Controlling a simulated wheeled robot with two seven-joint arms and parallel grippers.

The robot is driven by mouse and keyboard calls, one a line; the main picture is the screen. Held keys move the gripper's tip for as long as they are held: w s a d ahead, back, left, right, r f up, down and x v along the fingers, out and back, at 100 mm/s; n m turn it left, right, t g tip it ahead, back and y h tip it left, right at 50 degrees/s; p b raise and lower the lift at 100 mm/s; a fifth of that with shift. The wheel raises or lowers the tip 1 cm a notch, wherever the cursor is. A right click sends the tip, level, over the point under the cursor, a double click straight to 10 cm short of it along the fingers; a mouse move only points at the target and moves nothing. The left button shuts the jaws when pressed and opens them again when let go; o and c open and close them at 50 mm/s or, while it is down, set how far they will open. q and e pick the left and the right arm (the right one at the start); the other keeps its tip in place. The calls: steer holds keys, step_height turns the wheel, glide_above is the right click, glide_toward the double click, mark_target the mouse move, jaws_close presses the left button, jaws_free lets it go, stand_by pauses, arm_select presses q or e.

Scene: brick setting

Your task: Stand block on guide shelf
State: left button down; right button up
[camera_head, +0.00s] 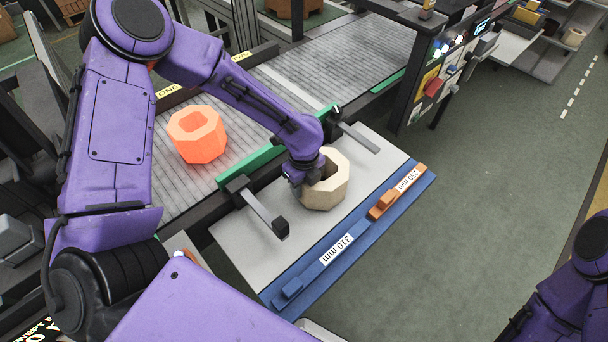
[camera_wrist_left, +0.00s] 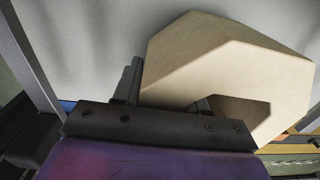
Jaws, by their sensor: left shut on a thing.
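The beige octagonal block (camera_head: 335,189) with a hole through it is over the pale grey guide shelf (camera_head: 283,262). My left gripper (camera_head: 308,182) is shut on the block's wall, at its left side in the head view. In the left wrist view the block (camera_wrist_left: 225,70) fills the right side, with one finger of my left gripper (camera_wrist_left: 168,92) outside the wall and the other at the hole. I cannot tell whether the block touches the shelf. My right arm shows only at the lower right edge; its gripper is out of view.
An orange octagonal block (camera_head: 197,134) stands on the roller conveyor (camera_head: 345,60). Two dark guide arms (camera_head: 262,212) (camera_head: 357,136) reach over the shelf. A blue rail (camera_head: 335,248) with an orange slider (camera_head: 384,205) edges the shelf's front. Open green floor lies to the right.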

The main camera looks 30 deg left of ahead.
arm_select(q)
steer(key=shift+w+f, duration=0.25)
steer(key=shift+f, duration=0.35)
steer(key=shift+s+r, duration=0.2)
steer(key=shift+s, duration=0.15)
steer(key=c, duration=0.6)
jaws_free()
steer(key=shift+f, duration=0.3)
steer(key=shift+r, duration=0.15)
step_height(320, 180, up, 12)
steer(key=shift+r, duration=0.1)
